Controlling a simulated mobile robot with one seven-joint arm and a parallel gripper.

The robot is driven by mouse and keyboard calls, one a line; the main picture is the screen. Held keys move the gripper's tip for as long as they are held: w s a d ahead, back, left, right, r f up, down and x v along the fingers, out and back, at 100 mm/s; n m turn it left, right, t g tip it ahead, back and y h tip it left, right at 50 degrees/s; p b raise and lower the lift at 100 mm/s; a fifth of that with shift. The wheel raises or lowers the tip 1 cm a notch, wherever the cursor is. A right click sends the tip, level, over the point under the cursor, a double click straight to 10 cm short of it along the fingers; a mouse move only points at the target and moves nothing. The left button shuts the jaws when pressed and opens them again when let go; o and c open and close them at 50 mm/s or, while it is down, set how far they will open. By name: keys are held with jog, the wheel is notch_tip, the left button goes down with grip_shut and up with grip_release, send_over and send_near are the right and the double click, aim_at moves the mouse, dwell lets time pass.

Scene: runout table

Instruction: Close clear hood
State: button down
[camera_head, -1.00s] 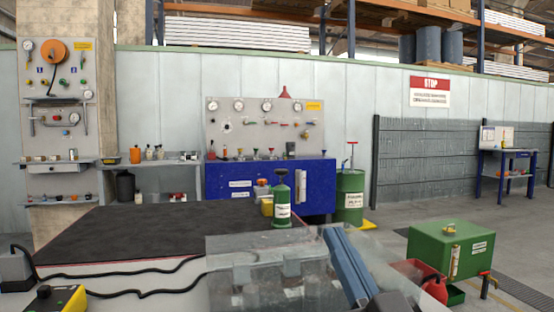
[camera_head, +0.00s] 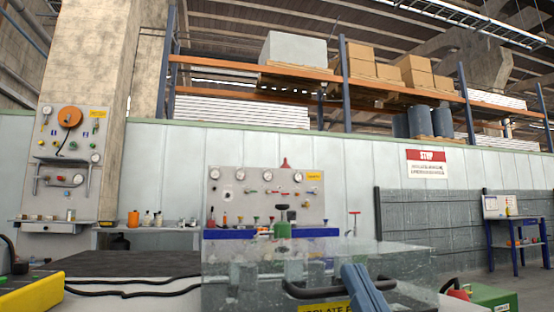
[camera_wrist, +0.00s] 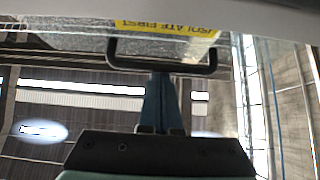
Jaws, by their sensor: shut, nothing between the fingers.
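The clear hood (camera_head: 235,280) is a see-through box-like cover low in the middle of the head view. It has a black bar handle (camera_head: 310,293) and a yellow "ISOLATE FIRST" label on its front. In the wrist view the handle (camera_wrist: 120,60) and the label (camera_wrist: 165,25) show at the top, with the lettering upside down. My gripper (camera_head: 350,272) has blue fingers, shut and empty. The hood's lower edge and hinge are hidden or out of frame.
A dark mat (camera_head: 130,264) and black cables lie on the bench to the left, near a yellow box (camera_head: 35,294). A green container (camera_head: 283,230) stands behind the hood. A green tank (camera_head: 495,297) is at the lower right.

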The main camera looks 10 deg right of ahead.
jog(key=shift+s+f+b, duration=0.1)
jog(key=shift+f+b, duration=0.5)
jog(key=shift+f, duration=0.15)
notch_tip(320, 180, up, 4)
jog(key=p, duration=0.3)
jog(key=b+v, duration=0.2)
jog(key=v, duration=0.8)
jog(key=shift+s, duration=0.15)
jog(key=a+r+p, duration=0.8)
jog(key=r, duration=0.5)
jog(key=a+r+p, duration=0.8)
jog(key=r+p, duration=0.1)
jog(key=r, duration=0.4)
notch_tip(320, 180, up, 38)
jog(key=s+h+p, duration=0.1)
jog(key=p, duration=3.6)
jog(key=shift+f+t, duration=0.25)
jog(key=shift+t, duration=0.15)
